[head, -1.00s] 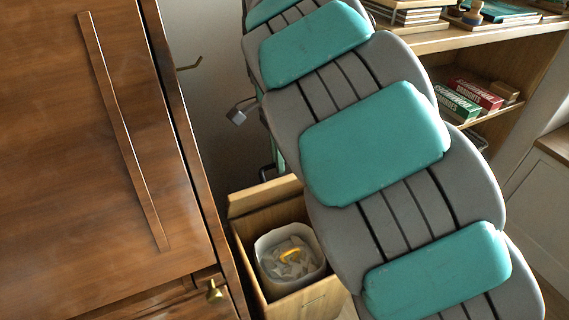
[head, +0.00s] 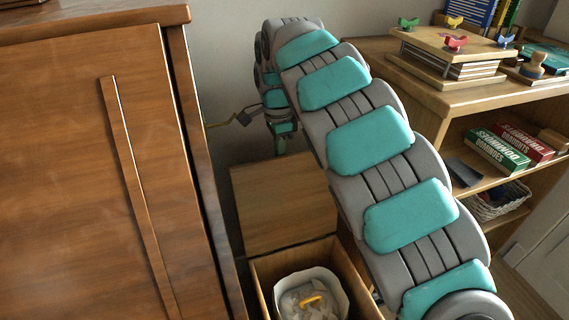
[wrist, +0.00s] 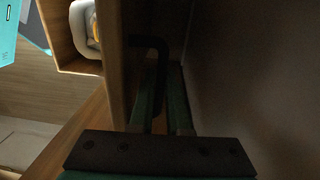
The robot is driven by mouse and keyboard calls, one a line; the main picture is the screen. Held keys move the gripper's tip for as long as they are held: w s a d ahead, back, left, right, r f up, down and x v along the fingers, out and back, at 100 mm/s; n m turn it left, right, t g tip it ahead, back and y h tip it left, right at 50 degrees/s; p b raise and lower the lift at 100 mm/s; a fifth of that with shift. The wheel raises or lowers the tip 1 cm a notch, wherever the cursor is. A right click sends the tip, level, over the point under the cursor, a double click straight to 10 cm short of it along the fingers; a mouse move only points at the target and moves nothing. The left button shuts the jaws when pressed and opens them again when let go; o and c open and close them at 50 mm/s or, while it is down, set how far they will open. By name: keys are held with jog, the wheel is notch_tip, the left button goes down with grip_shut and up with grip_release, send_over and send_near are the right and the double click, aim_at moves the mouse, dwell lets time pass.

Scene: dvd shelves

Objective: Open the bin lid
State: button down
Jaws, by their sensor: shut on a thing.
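The wooden bin (head: 262,285) stands low beside the dark wooden cabinet, with a white liner (head: 338,285) inside holding pale scraps and a yellow curved item. Its lid (head: 285,207) is raised at the back, inner face toward the head camera. My gripper (head: 281,146) is at the lid's top edge, partly hidden behind it. In the wrist view my gripper (wrist: 163,85) has its teal fingers on either side of a dark bent handle (wrist: 148,42) next to the lid's wooden edge (wrist: 114,60), shut on it. The exact contact is dark.
The dark cabinet (head: 70,160) is close on the left. A wooden shelf unit (head: 440,95) on the right holds games boxes (head: 497,152) and a basket (head: 497,205). The wall is close behind.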

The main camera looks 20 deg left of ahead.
jog(key=shift+w+a+f, duration=0.1)
jog(key=shift+w+a, duration=0.25)
jog(key=shift+w, duration=0.2)
jog(key=shift+w+a, duration=0.1)
jog(key=c, duration=0.9)
grip_release()
jog(key=shift+f, duration=0.1)
jog(key=shift+w+a+r, duration=0.1)
jog(key=shift+r, duration=1.8)
jog(key=shift+w+a+r, duration=0.1)
jog(key=shift+r, duration=1.8)
jog(key=shift+d+r, duration=0.1)
jog(key=shift+d, duration=0.05)
